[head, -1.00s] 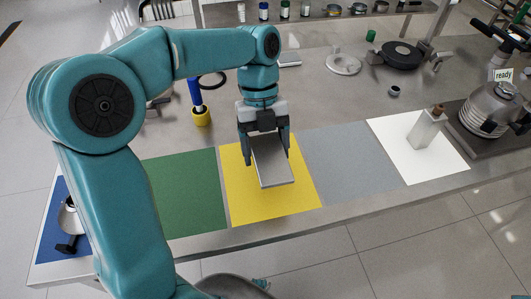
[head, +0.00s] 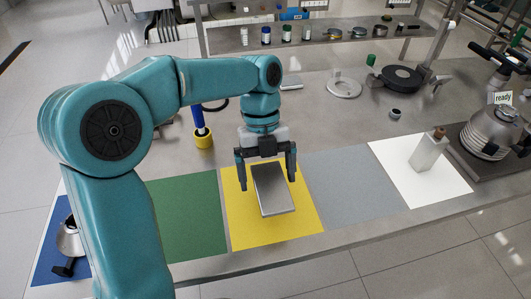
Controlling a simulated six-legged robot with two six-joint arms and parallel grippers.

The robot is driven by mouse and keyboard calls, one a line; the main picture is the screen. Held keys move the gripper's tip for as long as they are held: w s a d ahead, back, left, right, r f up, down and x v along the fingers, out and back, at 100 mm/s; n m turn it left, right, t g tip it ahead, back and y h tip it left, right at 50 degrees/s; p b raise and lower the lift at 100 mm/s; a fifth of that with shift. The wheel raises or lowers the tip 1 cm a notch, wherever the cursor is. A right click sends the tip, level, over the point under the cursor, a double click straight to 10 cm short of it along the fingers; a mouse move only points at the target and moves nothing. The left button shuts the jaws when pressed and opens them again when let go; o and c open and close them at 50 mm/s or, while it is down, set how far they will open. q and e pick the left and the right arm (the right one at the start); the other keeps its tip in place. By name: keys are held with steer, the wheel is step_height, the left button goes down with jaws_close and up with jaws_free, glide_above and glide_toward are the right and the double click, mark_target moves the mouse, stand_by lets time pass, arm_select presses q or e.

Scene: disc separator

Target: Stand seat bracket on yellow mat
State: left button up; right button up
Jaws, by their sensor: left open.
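The seat bracket (head: 273,188), a grey metal block with a flat rectangular top, stands on the yellow mat (head: 240,230). My left gripper (head: 267,180) is open above the yellow mat, with one finger on each side of the block's far part. The fingers look apart from the block. The block's lower sides are mostly hidden from this angle. My right gripper is not in view.
A green mat (head: 190,220) lies left and a grey mat (head: 350,190) right. A white mat (head: 440,190) holds a pale block with a brown top (head: 428,152). A blue-handled tool in a yellow cup (head: 203,140) stands behind. A domed device (head: 490,135) is far right.

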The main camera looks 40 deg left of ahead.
arm_select(q)
steer(key=p+v, duration=0.2)
steer(key=v, duration=0.9)
steer(key=shift+s, duration=0.1)
